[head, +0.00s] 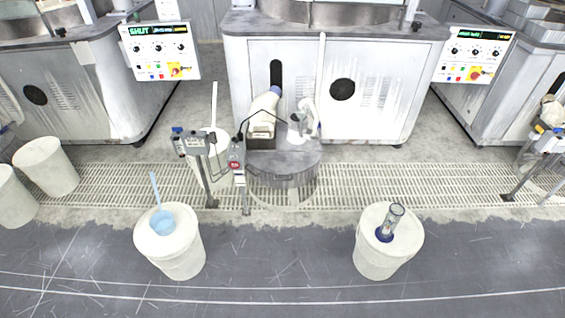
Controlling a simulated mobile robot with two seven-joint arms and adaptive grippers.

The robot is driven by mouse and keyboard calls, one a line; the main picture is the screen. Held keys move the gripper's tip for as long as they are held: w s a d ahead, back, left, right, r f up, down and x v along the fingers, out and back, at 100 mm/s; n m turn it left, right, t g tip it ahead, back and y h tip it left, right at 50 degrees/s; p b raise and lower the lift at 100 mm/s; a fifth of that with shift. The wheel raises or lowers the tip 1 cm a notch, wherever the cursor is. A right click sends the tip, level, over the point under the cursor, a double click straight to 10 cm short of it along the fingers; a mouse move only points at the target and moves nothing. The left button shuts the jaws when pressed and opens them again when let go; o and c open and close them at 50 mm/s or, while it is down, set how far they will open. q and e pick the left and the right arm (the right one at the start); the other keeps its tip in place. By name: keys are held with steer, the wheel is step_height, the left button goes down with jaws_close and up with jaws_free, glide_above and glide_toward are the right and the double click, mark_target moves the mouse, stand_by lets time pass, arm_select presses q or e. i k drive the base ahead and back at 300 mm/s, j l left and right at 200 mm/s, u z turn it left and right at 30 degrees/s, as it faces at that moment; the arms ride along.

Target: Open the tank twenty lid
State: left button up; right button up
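More white buckets (46,166) stand at far left. Machines (325,85) line the back. Floor between the front buckets is clear.

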mark_target(278, 162)
steer(key=i+z, duration=0.2)
steer(key=i, duration=0.35)
steer(key=i+j+z, duration=0.15)
steer(key=i, duration=0.4)
steer(key=i+j+z, duration=0.2)
steer(key=i, duration=0.35)
steer(key=j, duration=0.1)
